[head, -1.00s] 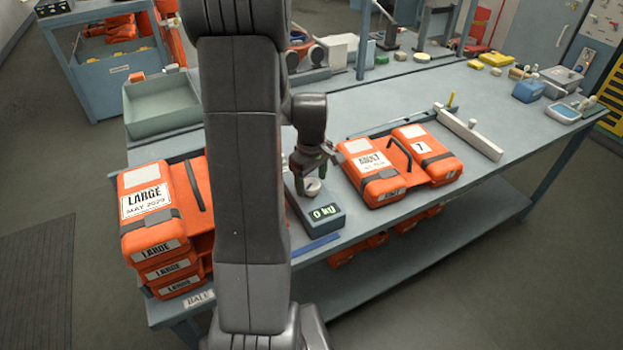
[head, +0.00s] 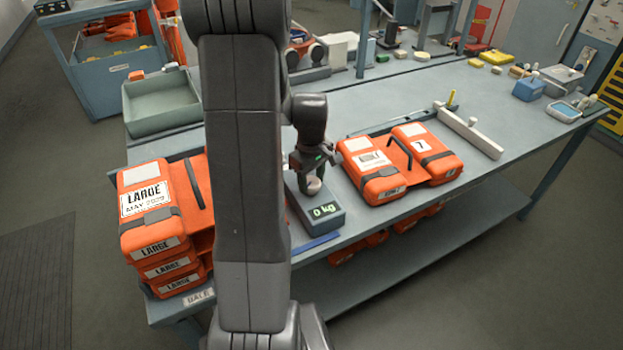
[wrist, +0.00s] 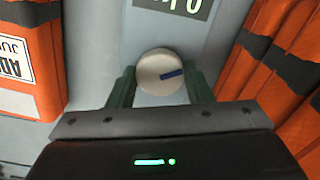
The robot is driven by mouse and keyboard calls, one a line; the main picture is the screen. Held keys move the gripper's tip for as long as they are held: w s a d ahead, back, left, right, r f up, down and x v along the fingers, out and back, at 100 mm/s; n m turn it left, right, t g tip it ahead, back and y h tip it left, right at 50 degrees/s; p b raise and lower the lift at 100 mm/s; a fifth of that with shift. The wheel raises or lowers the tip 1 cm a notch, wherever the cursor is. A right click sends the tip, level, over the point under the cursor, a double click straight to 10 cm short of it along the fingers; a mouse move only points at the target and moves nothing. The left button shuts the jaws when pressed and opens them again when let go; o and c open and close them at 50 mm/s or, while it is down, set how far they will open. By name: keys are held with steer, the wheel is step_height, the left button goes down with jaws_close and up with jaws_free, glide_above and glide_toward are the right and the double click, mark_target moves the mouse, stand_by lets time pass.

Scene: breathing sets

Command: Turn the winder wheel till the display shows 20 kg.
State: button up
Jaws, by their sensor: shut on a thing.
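The winder wheel (wrist: 160,72) is a small pale round knob with a dark blue mark. In the wrist view it sits between the fingers of my gripper (wrist: 161,86), which is shut on it. The mark points to the right and slightly up. In the head view my gripper (head: 314,180) reaches down onto the wheel, whose lower part shows below the fingers. The wheel is on a grey-blue unit (head: 334,221) at the table's front edge. Its display (head: 324,211) reads 0 kg. The display is only partly visible and upside down in the wrist view (wrist: 186,5).
Orange packs labelled LARGE (head: 150,205) are stacked left of the unit. Another orange pack (head: 380,188) lies close on its right. A blue strip (head: 316,243) lies in front. My arm hides part of the table, and the right side of the table (head: 520,125) has free room.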

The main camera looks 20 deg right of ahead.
mark_target(311, 182)
steer(key=m+b, duration=0.1)
steer(key=m, duration=0.4)
steer(key=m+b, duration=0.1)
steer(key=m, duration=0.3)
steer(key=shift+m, duration=0.4)
stand_by(0.5)
steer(key=o, duration=1)
step_height(311, 182, up, 14)
steer(key=shift+f+b, duration=0.1)
steer(key=shift+b, duration=0.5)
step_height(311, 182, down, 14)
steer(key=shift+r+p, duration=0.1)
steer(key=shift+p, duration=0.25)
